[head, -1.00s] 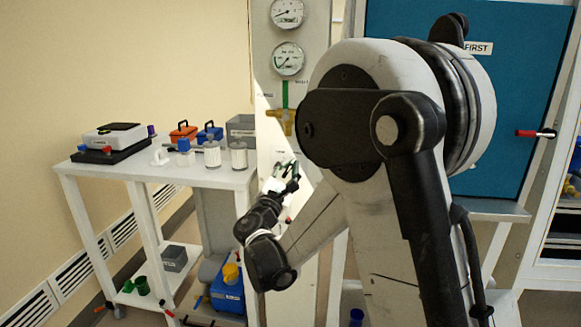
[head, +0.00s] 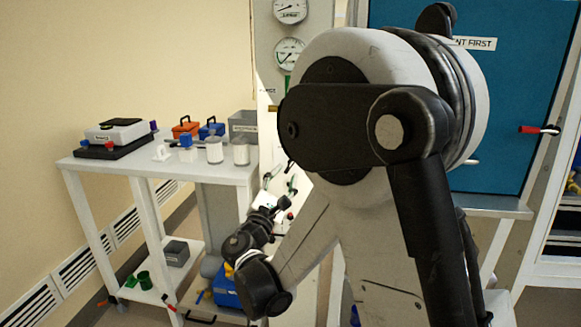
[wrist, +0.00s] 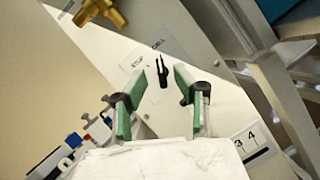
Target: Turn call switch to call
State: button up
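The call switch (wrist: 160,72) is a small black lever on a white panel in the wrist view, with a STOP label (wrist: 138,61) to its left and a CALL label (wrist: 161,43) above it. The lever points roughly up in the picture, towards CALL. My gripper (wrist: 160,84) is open, with green-padded fingers on either side of the lever in the picture. I cannot tell whether a finger touches it. In the head view my gripper (head: 279,190) is small, low in front of the white panel, and the switch cannot be made out there.
A brass valve (wrist: 103,12) is at the wrist view's top. A 3-4 label (wrist: 250,140) lies at lower right. In the head view, a white cart (head: 200,172) with jars and boxes stands left, and a blue door (head: 510,110) with a red-tipped handle (head: 538,130) is right.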

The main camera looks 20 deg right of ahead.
jog(key=v, duration=0.5)
jog(key=shift+s+a+f, duration=0.15)
jog(key=shift+s+a, duration=0.05)
jog(key=shift+s, duration=0.05)
dwell(0.3)
jog(key=s+d+r+m+g+y+p, duration=0.3)
jog(key=s+d+m+g+y+p, duration=0.15)
jog(key=s+d+m+g, duration=0.5)
jog(key=s+a+m+y+p, duration=0.2)
jog(key=s+m, duration=0.4)
jog(key=s, duration=0.4)
jog(key=s+a+r+m+y+p, duration=0.1)
jog(key=s+m+y+p, duration=0.2)
jog(key=s+m+y, duration=0.3)
jog(key=s+g, duration=0.1)
jog(key=s, duration=0.2)
jog(key=shift+s+a+r+m+p, duration=0.15)
jog(key=shift+s+a+m+p, duration=0.2)
jog(key=shift+s+p, duration=0.05)
